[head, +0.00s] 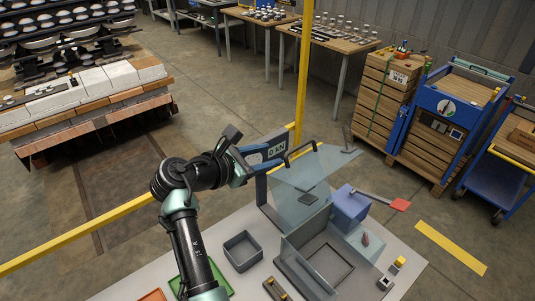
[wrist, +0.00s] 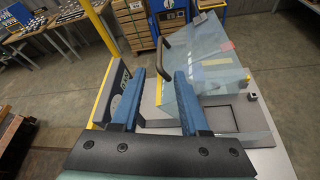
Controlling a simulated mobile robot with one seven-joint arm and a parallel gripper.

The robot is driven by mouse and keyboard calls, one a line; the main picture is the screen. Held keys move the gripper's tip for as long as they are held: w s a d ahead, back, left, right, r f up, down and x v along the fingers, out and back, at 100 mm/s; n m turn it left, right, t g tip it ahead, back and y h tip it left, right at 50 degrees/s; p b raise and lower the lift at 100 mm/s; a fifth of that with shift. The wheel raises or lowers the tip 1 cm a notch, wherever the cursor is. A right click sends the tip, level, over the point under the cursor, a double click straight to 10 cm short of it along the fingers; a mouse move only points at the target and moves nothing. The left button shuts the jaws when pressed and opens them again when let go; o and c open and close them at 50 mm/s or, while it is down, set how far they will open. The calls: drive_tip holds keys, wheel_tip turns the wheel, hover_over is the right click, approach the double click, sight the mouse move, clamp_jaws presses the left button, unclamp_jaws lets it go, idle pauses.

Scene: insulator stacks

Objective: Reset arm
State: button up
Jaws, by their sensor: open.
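My arm reaches over the left part of the grey table (head: 225,285) in the head view. My gripper (head: 284,161) is up in front of the display sign (head: 266,150), above the table. In the wrist view my gripper (wrist: 160,76) shows two blue fingers spread apart with nothing between them. A clear panel with a dark handle (head: 305,185) stands tilted up just right of the gripper; it also shows in the wrist view (wrist: 200,60). Whether the fingers touch the panel or sign cannot be told.
On the table are a grey bin (head: 242,251), a green tray (head: 216,279), a clear-walled box with a square frame (head: 327,268) and a blue block (head: 349,208). A yellow post (head: 304,70) rises behind. Open floor lies beyond the table.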

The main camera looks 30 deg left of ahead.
drive_tip(key=d+r+m+t+y+b, duration=0.1)
drive_tip(key=d+r+m+t+y, duration=0.1)
drive_tip(key=d+r+m, duration=0.5)
drive_tip(key=d+r+m+t+y+b, duration=0.1)
drive_tip(key=d+r+m+t, duration=0.3)
drive_tip(key=r, duration=0.6)
drive_tip(key=d+r+m+y+b, duration=0.1)
drive_tip(key=d+r+m+y, duration=0.1)
drive_tip(key=d+r+m, duration=0.4)
drive_tip(key=s+d+r+m+t+h+b, duration=0.1)
drive_tip(key=s+d+r+m+t, duration=0.3)
drive_tip(key=s+d+r+m, duration=0.2)
drive_tip(key=s+d+r+m+t+h, duration=0.1)
drive_tip(key=s+d+r+m+t, duration=0.2)
drive_tip(key=s+d+r+m, duration=0.2)
drive_tip(key=s+r+m, duration=0.2)
drive_tip(key=s+r, duration=0.2)
drive_tip(key=r, duration=0.1)
drive_tip(key=shift+s+d+r+t+b, duration=0.35)
drive_tip(key=shift+s+t, duration=0.05)
